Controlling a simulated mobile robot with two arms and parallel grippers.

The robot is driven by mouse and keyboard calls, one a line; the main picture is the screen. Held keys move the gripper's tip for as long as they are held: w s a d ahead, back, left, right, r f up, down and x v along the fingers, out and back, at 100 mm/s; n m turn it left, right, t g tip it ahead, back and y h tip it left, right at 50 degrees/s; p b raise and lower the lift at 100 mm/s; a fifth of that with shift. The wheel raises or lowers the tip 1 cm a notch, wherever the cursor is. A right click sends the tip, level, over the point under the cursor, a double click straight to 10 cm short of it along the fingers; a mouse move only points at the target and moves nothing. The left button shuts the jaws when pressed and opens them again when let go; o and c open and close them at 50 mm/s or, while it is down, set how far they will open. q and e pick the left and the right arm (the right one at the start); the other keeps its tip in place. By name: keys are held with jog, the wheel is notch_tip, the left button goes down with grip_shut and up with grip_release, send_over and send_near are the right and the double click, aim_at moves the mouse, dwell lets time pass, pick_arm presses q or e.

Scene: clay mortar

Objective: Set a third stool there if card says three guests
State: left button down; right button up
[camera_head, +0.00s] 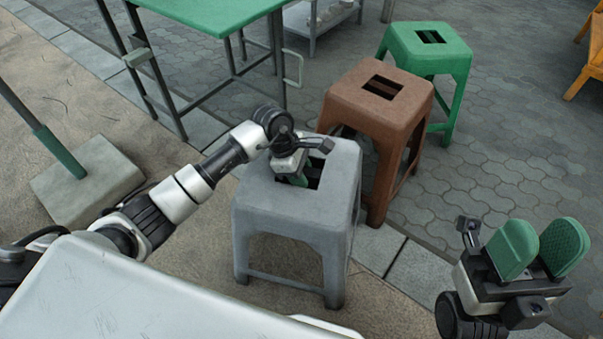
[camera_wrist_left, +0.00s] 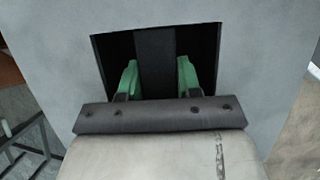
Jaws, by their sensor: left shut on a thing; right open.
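A grey stool (camera_head: 298,212) stands upright on the ground in the middle of the head view. A brown stool (camera_head: 375,105) stands just behind it to the right, and a green stool (camera_head: 430,60) stands further back. My left gripper (camera_head: 296,178) reaches down into the slot in the grey stool's seat. In the left wrist view, the fingers of the left gripper (camera_wrist_left: 157,80) sit either side of the dark bar across the slot of the grey seat (camera_wrist_left: 60,65), shut on it. My right gripper (camera_head: 536,252) is open and empty at lower right. No card is visible.
A green table (camera_head: 205,15) with dark legs stands at upper left. A pole in a square concrete base (camera_head: 105,185) is at left. An orange piece of furniture (camera_head: 590,70) is at the right edge. Paving right of the stools is clear.

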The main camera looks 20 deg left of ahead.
pick_arm(q)
jog(key=c, duration=1.2)
grip_release()
jog(key=shift+f, duration=0.1)
jog(key=o, duration=0.4)
